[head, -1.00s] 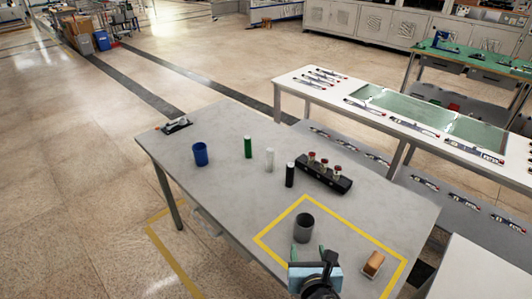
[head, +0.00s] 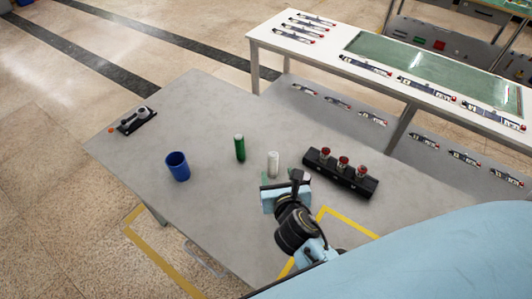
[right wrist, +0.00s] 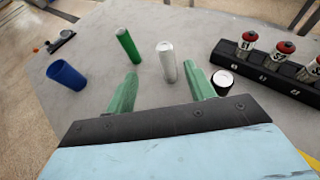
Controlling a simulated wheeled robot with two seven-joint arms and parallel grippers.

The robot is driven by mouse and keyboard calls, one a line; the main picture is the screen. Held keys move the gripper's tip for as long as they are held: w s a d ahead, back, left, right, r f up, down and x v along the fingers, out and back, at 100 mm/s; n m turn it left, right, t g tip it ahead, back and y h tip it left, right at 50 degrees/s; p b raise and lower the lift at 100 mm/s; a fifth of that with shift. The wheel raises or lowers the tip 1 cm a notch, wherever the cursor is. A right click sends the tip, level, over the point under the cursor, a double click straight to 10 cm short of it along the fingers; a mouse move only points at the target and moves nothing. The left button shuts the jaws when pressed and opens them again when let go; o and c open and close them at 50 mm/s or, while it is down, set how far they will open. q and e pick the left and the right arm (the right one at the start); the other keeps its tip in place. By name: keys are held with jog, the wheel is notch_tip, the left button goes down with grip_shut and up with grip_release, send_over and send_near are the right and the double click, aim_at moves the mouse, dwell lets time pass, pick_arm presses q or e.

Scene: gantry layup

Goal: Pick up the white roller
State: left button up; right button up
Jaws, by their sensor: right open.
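The white roller (head: 273,163) stands upright on the grey table. It also shows in the right wrist view (right wrist: 167,62), beyond my right gripper's fingers and between their lines. My right gripper (head: 277,179) is open, with two green fingers, just on the near side of the roller. In the right wrist view the gap between its fingertips (right wrist: 161,77) is empty. The roller's base lies close to that gap; I cannot tell whether anything touches. My left gripper is not in view.
A green roller (head: 239,148) and a blue cup (head: 178,166) stand left of the white roller. A black cylinder (right wrist: 222,80) stands beside the right finger. A black rack (head: 341,172) with red-capped bottles is to the right. A black device (head: 137,119) lies far left.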

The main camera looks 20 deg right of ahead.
aim_at(274, 155)
jog(key=x, duration=0.5)
jog(key=shift+w+d+f+b, duration=0.2)
jog(key=shift+w+f+b, duration=0.05)
jog(key=shift+b, duration=0.1)
jog(key=shift+w+f, duration=0.1)
jog(key=shift+w, duration=0.25)
jog(key=shift+w+d+f, duration=0.2)
jog(key=shift+w+d, duration=0.05)
jog(key=shift+w, duration=0.2)
jog(key=x, duration=0.4)
jog(key=shift+w+d+b, duration=0.15)
jog(key=shift+d+b, duration=0.1)
jog(key=shift+b, duration=0.15)
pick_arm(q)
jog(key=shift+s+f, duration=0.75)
pick_arm(e)
grip_shut()
